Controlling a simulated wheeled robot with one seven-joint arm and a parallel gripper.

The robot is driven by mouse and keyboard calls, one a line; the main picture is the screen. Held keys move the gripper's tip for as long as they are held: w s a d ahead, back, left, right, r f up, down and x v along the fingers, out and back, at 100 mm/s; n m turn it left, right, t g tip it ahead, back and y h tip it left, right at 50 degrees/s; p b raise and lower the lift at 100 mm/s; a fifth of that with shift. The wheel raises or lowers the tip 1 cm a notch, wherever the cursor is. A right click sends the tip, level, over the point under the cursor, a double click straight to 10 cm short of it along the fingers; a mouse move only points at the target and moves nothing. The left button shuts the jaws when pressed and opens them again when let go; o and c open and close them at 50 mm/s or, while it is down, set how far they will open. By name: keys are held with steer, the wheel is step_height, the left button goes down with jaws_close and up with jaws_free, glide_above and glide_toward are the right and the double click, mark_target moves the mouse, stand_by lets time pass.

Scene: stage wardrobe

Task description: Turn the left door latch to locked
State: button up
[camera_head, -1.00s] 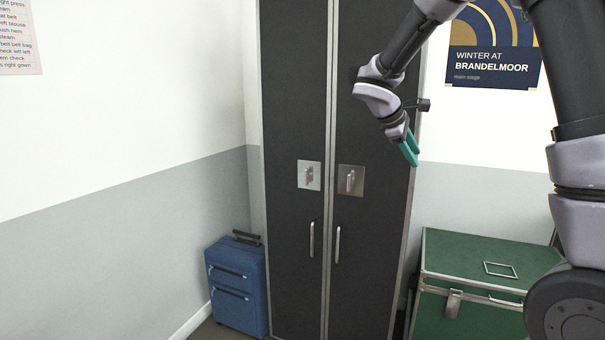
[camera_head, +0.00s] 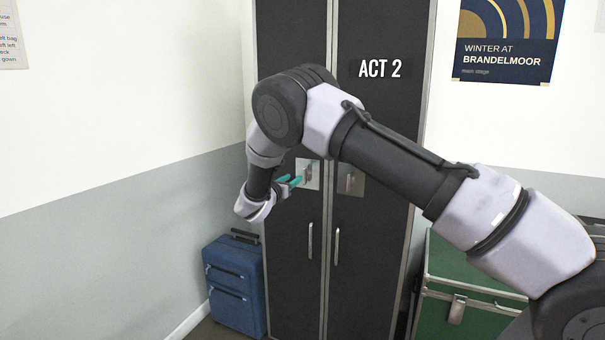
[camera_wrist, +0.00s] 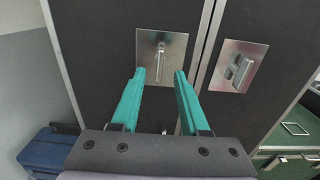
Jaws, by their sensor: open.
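The left door latch (camera_head: 308,173) is a small metal lever on a square silver plate on the dark left cabinet door (camera_head: 290,120). In the wrist view its lever (camera_wrist: 160,62) points roughly upright. My gripper (camera_head: 293,181) is at the left edge of the plate in the head view. In the wrist view my gripper (camera_wrist: 160,73) is open, its two teal fingers on either side of the lever's line, with nothing held. Whether the fingertips touch the plate or lever cannot be told.
The right door's latch (camera_head: 350,181) sits close beside, across the metal door seam. Pull handles (camera_head: 310,240) hang below the latches. A blue suitcase (camera_head: 237,285) stands left, close to the cabinet. A green trunk (camera_head: 470,270) stands right.

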mark_target(303, 172)
steer(key=x, duration=0.9)
jaws_close()
